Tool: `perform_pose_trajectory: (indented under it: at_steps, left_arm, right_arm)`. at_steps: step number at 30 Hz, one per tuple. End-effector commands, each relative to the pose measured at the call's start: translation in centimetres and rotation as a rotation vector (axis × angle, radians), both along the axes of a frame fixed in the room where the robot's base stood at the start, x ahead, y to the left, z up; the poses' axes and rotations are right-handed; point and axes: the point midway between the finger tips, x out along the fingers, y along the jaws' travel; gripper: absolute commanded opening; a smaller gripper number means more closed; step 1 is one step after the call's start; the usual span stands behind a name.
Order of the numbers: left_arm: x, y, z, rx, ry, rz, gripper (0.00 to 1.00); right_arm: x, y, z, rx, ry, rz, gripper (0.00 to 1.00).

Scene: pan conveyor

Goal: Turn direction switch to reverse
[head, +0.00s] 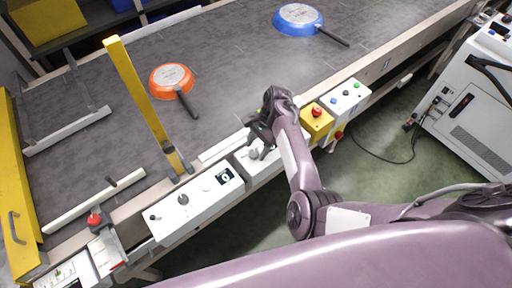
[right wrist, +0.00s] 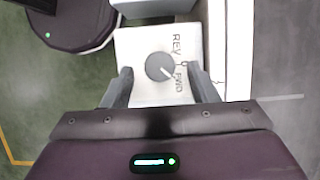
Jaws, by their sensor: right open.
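The direction switch is a round grey knob (right wrist: 160,66) on a white box face, marked REV, 0 and FWD. Its pale pointer line seems to aim toward FWD. In the head view the knob (head: 253,154) sits on the white control box (head: 270,168) at the conveyor's near edge, partly hidden by my gripper. My right gripper (head: 259,138) is over this box. In the right wrist view its open fingers (right wrist: 161,76) stand either side of the knob, with a gap on both sides. My left gripper is not in view.
A yellow box with a red button (head: 317,112) and a white button panel (head: 346,97) stand right of the switch. Another white control box (head: 195,206) is to the left. An orange pan (head: 171,79) and a blue pan (head: 298,19) lie on the belt (head: 225,65). A yellow post (head: 140,95) rises nearby.

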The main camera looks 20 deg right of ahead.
Motion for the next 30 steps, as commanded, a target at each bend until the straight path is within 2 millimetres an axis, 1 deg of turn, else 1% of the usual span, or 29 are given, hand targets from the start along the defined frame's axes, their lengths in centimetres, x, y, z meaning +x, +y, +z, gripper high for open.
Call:
perform_pose_trajectory:
  at_steps: [1, 5, 12, 14, 22, 23, 30]
  left_arm:
    - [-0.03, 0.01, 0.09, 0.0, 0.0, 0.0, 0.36]
    - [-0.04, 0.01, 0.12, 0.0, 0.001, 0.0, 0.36]
    - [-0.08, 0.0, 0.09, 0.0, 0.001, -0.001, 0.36]
    - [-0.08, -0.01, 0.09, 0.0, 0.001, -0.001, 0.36]
    - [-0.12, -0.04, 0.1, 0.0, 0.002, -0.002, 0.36]
    - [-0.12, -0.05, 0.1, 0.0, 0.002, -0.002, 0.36]
    - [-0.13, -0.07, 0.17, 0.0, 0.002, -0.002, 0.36]
  right_arm:
    - [-0.09, 0.16, -0.46, 0.0, 0.001, -0.001, 0.54]
    - [-0.17, 0.39, -1.1, 0.0, 0.0, 0.0, 0.54]
    - [-0.18, 0.41, -1.23, -0.001, -0.001, 0.0, 0.54]
    - [-0.18, 0.41, -1.22, -0.001, -0.001, 0.0, 0.47]
    - [-0.19, 0.4, -1.2, -0.001, -0.001, 0.0, 0.12]
    - [-0.19, 0.4, -1.2, -0.001, -0.001, 0.0, 0.09]
    - [-0.15, 0.38, -1.16, -0.002, -0.001, 0.025, 0.09]
